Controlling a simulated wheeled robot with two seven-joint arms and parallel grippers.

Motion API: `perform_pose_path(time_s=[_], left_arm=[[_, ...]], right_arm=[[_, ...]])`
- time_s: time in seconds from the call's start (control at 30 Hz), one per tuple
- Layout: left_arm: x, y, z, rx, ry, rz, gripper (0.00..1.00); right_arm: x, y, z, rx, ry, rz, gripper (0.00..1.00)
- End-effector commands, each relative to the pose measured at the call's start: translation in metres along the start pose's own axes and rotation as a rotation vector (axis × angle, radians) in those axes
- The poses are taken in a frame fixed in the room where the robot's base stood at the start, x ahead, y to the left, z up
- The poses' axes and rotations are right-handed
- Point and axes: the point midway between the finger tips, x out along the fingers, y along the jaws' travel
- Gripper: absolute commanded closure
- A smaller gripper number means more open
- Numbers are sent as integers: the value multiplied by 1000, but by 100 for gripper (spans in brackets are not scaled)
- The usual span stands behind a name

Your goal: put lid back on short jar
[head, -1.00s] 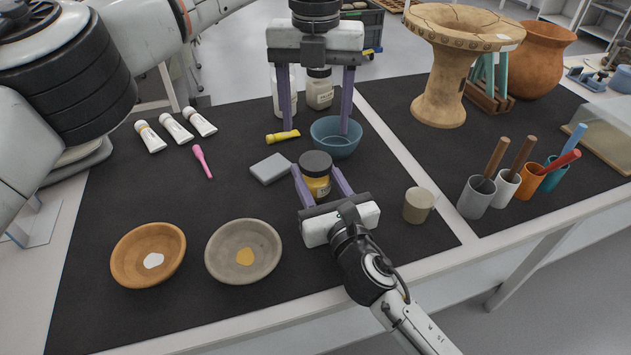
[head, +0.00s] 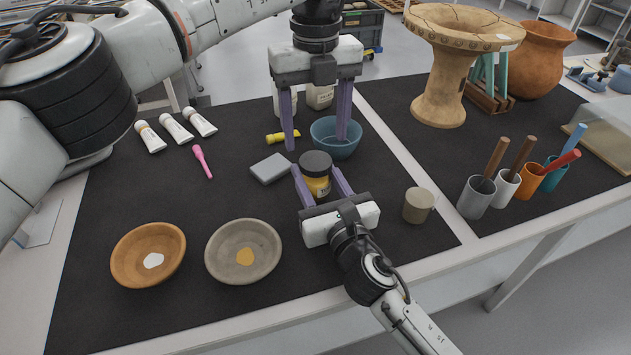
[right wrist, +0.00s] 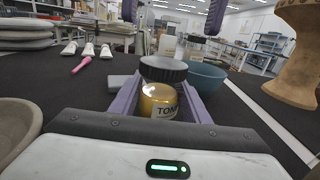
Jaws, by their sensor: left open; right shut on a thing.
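The short jar (head: 317,187) is squat, with yellow contents and a pale label; it stands upright on the black mat. The black lid (head: 316,162) sits on its top, roughly level; I cannot tell if it is screwed down. My right gripper (head: 318,178) is shut around the jar's sides, also seen with the jar (right wrist: 158,101) and lid (right wrist: 163,69) in the right wrist view. My left gripper (head: 316,142) is open and empty, fingers pointing down, just behind and above the lid. Its fingertips also show at the top of the right wrist view.
A blue bowl (head: 335,148) stands close behind the jar, near my left gripper. A grey block (head: 271,169) lies left of the jar, and a beige cup (head: 418,206) stands right. Yellow tube (head: 280,137) lies behind. Two shallow bowls (head: 147,240) (head: 228,262) sit front left.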

Motion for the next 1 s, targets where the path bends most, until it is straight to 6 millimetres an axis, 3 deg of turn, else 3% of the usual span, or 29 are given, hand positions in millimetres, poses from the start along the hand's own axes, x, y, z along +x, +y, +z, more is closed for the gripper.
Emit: perform_pose_path(time_s=[0.3,0.73,1.0], left_arm=[[45,0,0,0,0,1,37],[53,0,0,0,-1,0,37],[53,0,1,0,-1,0,80]], right_arm=[[0,0,0,0,1,-1,100],[0,0,0,0,1,-1,100],[0,0,0,0,1,-1,100]])
